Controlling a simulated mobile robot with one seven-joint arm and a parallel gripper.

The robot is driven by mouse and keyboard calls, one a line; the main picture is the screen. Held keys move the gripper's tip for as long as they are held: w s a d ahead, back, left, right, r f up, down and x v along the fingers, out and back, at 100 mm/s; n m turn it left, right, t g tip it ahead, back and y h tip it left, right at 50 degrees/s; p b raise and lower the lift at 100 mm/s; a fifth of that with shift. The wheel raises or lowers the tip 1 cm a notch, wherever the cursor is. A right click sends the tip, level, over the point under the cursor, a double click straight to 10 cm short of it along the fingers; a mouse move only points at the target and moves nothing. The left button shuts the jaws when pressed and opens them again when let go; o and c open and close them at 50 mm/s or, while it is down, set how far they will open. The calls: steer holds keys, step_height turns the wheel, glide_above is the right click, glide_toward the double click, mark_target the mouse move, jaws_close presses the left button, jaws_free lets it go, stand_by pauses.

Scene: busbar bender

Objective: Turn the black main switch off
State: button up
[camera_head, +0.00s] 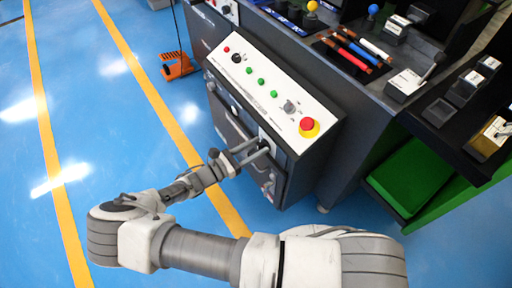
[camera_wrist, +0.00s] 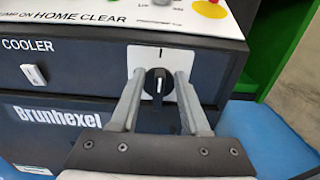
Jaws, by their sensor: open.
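The black main switch (camera_wrist: 158,86) is a round knob on a white plate (camera_wrist: 148,58) on the front of the dark cabinet. The white mark on its handle points roughly upright. My gripper (camera_wrist: 160,82) is open, with one finger on each side of the knob in the wrist view. I cannot tell whether the fingers touch it. In the head view my gripper (camera_head: 257,151) reaches the cabinet front below the sloped panel, and the switch is mostly hidden there by the fingers.
Above is a white control panel (camera_head: 248,66) with green buttons and a red emergency stop (camera_head: 307,124) on yellow. A white COOLER switch (camera_wrist: 35,76) sits left of the knob. An orange pedal (camera_head: 178,67) stands on the floor. Open blue floor lies left of the cabinet.

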steer(key=shift+c, duration=0.3)
jaws_close()
steer(key=shift+w+n, duration=0.1)
steer(key=shift+n, duration=0.3)
steer(key=n, duration=0.1)
steer(key=n+p, duration=0.1)
steer(key=shift+w+a+n, duration=0.2)
steer(key=shift+n, duration=0.2)
steer(key=n, duration=0.4)
steer(key=shift+w+a+f+n, duration=0.2)
steer(key=shift+w+f+n, duration=0.05)
steer(key=shift+w+n, duration=0.05)
steer(key=n, duration=0.4)
steer(key=shift+w+a+f+n+b, duration=0.15)
steer(key=shift+w+f+n+b, duration=0.05)
steer(key=shift+f+n+b, duration=0.15)
steer(key=n, duration=0.5)
steer(key=shift+a+f+b, duration=0.1)
steer(key=shift+f+b, duration=0.3)
